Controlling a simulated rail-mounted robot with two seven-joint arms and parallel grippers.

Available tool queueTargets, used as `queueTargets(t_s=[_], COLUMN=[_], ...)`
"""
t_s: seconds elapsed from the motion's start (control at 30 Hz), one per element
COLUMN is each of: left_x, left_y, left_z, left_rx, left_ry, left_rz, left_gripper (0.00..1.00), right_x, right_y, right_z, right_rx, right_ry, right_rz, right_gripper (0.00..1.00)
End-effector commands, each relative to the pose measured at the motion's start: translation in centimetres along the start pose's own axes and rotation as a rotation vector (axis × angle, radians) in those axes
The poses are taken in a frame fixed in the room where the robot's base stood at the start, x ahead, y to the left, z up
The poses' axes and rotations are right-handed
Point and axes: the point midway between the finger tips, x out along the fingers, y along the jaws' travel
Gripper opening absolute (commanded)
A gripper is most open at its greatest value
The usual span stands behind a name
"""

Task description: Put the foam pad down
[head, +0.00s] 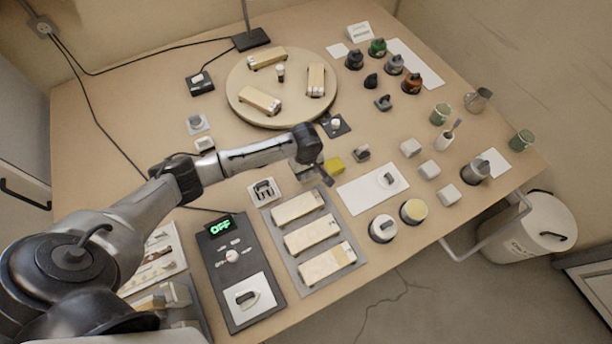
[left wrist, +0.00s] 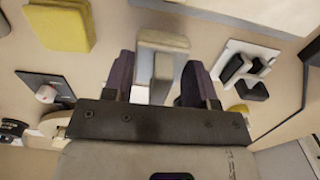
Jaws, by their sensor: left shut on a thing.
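My left gripper (head: 312,174) is over the middle of the bench, pointing down. In the left wrist view its two dark purple fingers (left wrist: 160,82) are shut on a pale grey and beige block, the foam pad (left wrist: 162,45). In the head view the pad is mostly hidden by the gripper. Whether the pad touches the bench top I cannot tell. My right gripper is not in view.
A yellow sponge (head: 334,166) lies close to the right of the gripper. A white plate with black hooks (head: 264,191) is to the left. A grey tray with several cream blocks (head: 352,256) lies in front. A round wooden board (head: 240,108) stands behind.

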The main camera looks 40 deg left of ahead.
Motion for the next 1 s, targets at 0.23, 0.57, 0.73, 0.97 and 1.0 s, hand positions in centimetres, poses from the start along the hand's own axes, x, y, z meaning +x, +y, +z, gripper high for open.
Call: queueTargets(t_s=[0.23, 0.57, 0.73, 0.97, 1.0], left_x=[3.1, 3.8, 4.1, 4.0, 4.0], left_y=[0.0, 0.0, 0.0, 0.0, 0.0], left_z=[0.1, 0.1, 0.1, 0.1, 0.1], left_rx=[0.0, 0.001, 0.001, 0.001, 0.001], left_ry=[0.0, 0.001, 0.001, 0.001, 0.001], left_rz=[-0.003, -0.001, -0.001, -0.001, -0.001], left_gripper=[0.33, 0.33, 0.33, 0.74, 0.78], right_x=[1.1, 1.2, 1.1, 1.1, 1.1], right_y=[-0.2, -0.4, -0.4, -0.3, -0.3], right_z=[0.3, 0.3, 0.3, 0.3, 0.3], right_rx=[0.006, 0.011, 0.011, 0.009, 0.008], right_ry=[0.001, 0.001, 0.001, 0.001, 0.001], right_rz=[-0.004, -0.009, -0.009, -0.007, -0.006], right_gripper=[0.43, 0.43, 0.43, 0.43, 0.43])
